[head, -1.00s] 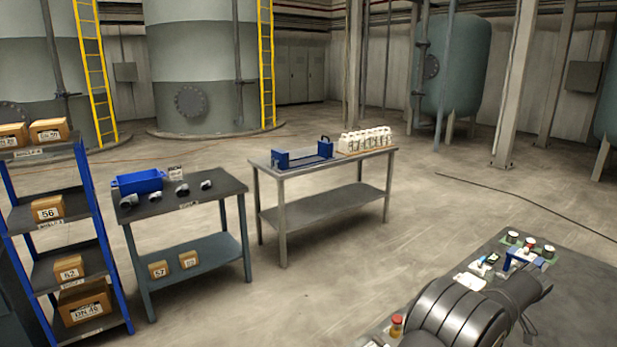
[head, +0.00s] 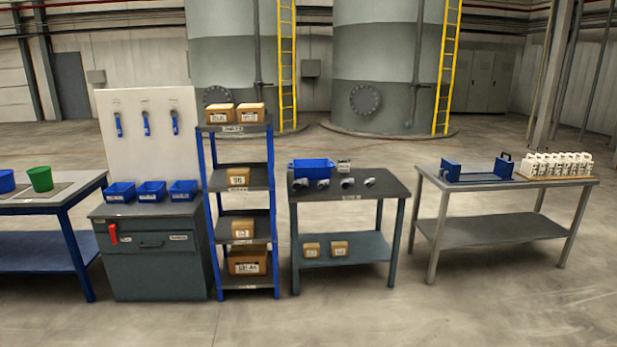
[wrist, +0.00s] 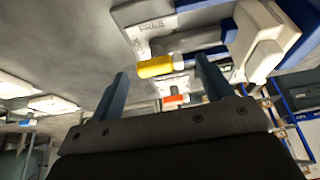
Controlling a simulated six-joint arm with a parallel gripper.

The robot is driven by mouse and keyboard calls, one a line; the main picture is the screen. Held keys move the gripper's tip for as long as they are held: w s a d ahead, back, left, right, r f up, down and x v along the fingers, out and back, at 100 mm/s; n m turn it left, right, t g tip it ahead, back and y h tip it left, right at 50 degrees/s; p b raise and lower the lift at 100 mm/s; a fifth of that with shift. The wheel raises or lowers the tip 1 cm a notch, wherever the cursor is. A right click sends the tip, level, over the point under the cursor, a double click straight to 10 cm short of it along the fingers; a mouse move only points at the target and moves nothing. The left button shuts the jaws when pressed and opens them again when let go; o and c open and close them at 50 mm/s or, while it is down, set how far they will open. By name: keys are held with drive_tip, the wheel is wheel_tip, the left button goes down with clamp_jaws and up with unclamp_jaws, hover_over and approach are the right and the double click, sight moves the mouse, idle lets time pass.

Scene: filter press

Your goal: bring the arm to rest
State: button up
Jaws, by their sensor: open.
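My gripper (wrist: 161,66) shows in the wrist view with its two blue-grey fingers spread apart. It is open, and nothing is clasped between the fingers. Past the fingertips are a yellow cylindrical piece (wrist: 156,67) and a pale block with a blue side (wrist: 262,38). The gap between these and the fingers is hard to judge. My arm is not visible in the head view now.
A grey table (head: 480,232) holds a blue frame (head: 477,171) and white plates (head: 556,164). The front floor is clear.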

drive_tip(key=v, duration=1.6)
drive_tip(key=x, duration=1.7)
drive_tip(key=shift+a+r+m, duration=0.1)
drive_tip(key=shift+m, duration=0.5)
drive_tip(key=m+h, duration=0.1)
drive_tip(key=m, duration=0.1)
drive_tip(key=shift+a+m, duration=0.1)
drive_tip(key=shift+m, duration=0.2)
drive_tip(key=m, duration=0.1)
drive_tip(key=m+h, duration=0.1)
drive_tip(key=m, duration=0.1)
drive_tip(key=shift+a+g+h, duration=0.15)
drive_tip(key=shift+g+h, duration=0.15)
drive_tip(key=m+g+h, duration=0.1)
drive_tip(key=m, duration=0.3)
drive_tip(key=shift+w+a, duration=0.1)
drive_tip(key=shift+w, duration=0.05)
drive_tip(key=shift+w+m+g+h, duration=0.15)
drive_tip(key=shift+m+g, duration=0.4)
drive_tip(key=shift+m, duration=0.9)
drive_tip(key=shift+w+m+g+h, duration=0.1)
drive_tip(key=shift+m+g+h, duration=0.3)
drive_tip(key=shift+m, duration=1.05)
drive_tip(key=shift+m+g, duration=0.25)
drive_tip(key=shift+m, duration=0.05)
